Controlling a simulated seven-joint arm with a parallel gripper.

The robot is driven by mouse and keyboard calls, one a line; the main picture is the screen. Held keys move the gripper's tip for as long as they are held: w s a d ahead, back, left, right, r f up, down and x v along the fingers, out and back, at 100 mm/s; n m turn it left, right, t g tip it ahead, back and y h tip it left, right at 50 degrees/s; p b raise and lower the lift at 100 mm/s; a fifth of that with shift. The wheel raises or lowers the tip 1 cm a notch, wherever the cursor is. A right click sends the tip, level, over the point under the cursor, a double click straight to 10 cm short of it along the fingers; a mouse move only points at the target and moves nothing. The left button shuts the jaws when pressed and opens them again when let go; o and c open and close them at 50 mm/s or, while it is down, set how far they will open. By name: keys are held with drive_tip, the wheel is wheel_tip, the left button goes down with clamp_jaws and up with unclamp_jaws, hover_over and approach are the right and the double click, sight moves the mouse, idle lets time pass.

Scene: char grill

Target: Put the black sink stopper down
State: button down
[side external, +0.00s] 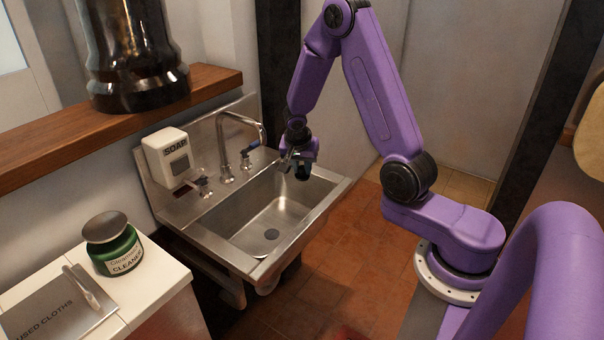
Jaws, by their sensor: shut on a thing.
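My gripper (295,160) is over the back right part of the steel sink (318,193), above the basin. It is shut on a small dark thing, which looks like the black sink stopper (303,172). The stopper is held in the air, apart from the basin floor as far as I can tell; its shape is small and partly hidden by the fingers.
A faucet (226,150) with blue-marked handles stands behind the basin, left of my gripper. A soap dispenser (166,160) is at the sink's back left. A green cleaner jar (117,252) and a used-cloths lid (62,308) are on the white counter. The basin is otherwise clear.

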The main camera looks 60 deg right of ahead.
drive_tip(key=shift+w+a+r, duration=0.1)
drive_tip(key=shift+a+r, duration=0.1)
drive_tip(key=shift+a, duration=0.05)
drive_tip(key=n, duration=0.2)
hover_over(273, 231)
drive_tip(key=s+d, duration=0.1)
drive_tip(key=s, duration=0.1)
wheel_tip(273, 231, down, 4)
wheel_tip(273, 231, down, 4)
drive_tip(key=w+a+m, duration=0.1)
drive_tip(key=a+m, duration=0.1)
drive_tip(key=a, duration=0.1)
drive_tip(key=shift+w+f, duration=0.15)
drive_tip(key=shift+f, duration=4.6)
drive_tip(key=shift+f, duration=0.15)
drive_tip(key=c, duration=0.9)
unclamp_jaws()
